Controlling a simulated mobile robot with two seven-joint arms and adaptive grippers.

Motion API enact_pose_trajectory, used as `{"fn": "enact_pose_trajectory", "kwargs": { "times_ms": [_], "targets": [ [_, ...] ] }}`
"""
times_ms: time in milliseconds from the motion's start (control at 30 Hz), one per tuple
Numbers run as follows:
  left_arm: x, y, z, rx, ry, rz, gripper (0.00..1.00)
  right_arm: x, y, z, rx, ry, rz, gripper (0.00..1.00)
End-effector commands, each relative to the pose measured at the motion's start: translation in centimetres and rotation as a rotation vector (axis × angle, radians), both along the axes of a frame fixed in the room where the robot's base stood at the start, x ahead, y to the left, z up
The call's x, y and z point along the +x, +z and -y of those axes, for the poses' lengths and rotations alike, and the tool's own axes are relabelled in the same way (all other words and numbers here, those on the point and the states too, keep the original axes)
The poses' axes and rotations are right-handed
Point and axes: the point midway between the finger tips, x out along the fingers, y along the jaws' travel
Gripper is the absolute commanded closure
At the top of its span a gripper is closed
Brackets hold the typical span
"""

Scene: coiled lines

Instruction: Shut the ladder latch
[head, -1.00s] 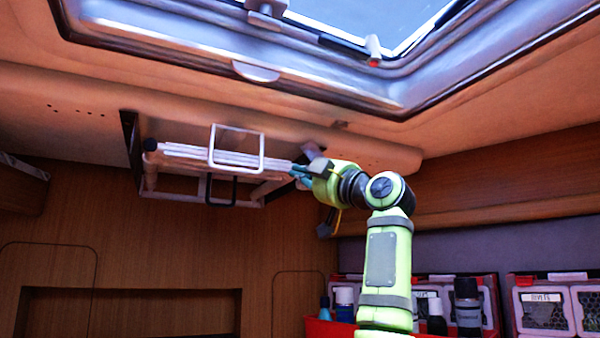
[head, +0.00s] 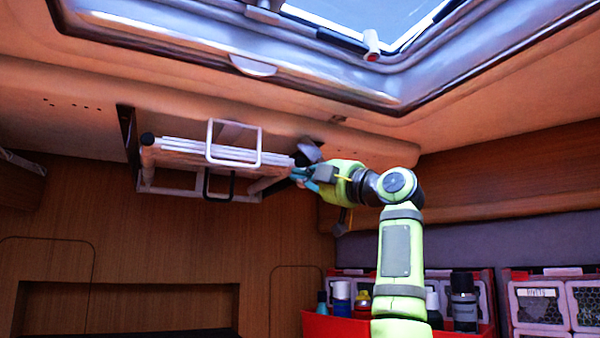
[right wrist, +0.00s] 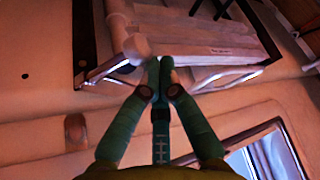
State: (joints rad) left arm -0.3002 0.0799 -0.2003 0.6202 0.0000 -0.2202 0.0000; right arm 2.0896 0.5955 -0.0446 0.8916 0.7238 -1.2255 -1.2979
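A folded ladder (head: 210,149) with pale rails hangs under the ceiling edge at left centre. A white U-shaped loop (head: 260,145) stands across it and a dark loop (head: 207,186) hangs below. A pale rounded piece (head: 308,153), perhaps the latch, sits at its right end. It seems to be the pale knob (right wrist: 137,47) in the right wrist view. My right gripper (head: 300,175) is at that end, just below the piece. In the wrist view its teal fingertips (right wrist: 160,68) meet beside the knob; I see nothing held. My left gripper is not in view.
A framed roof hatch (head: 400,90) is overhead. A red bin (head: 318,326) with several bottles stands below my right arm, beside mesh-fronted cases (head: 545,305). Wooden panels (head: 150,240) form the back wall. The space below the ladder is clear.

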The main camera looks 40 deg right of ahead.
Motion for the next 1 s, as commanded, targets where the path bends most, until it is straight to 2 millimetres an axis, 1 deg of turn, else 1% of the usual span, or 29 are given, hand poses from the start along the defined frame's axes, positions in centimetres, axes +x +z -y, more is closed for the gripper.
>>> {"fn": "enact_pose_trajectory", "kwargs": {
  "times_ms": [300, 600, 1000],
  "targets": [
    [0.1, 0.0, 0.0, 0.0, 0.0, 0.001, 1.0, -0.4, -1.5, 1.4, -0.246, 0.0, -0.081, 1.0],
    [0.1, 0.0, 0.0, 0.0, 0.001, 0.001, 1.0, -0.8, -2.4, 2.8, -0.239, -0.001, -0.079, 1.0],
    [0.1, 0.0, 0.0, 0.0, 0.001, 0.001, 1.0, -1.1, -2.7, 3.7, -0.239, -0.001, -0.078, 1.0]
  ]
}}
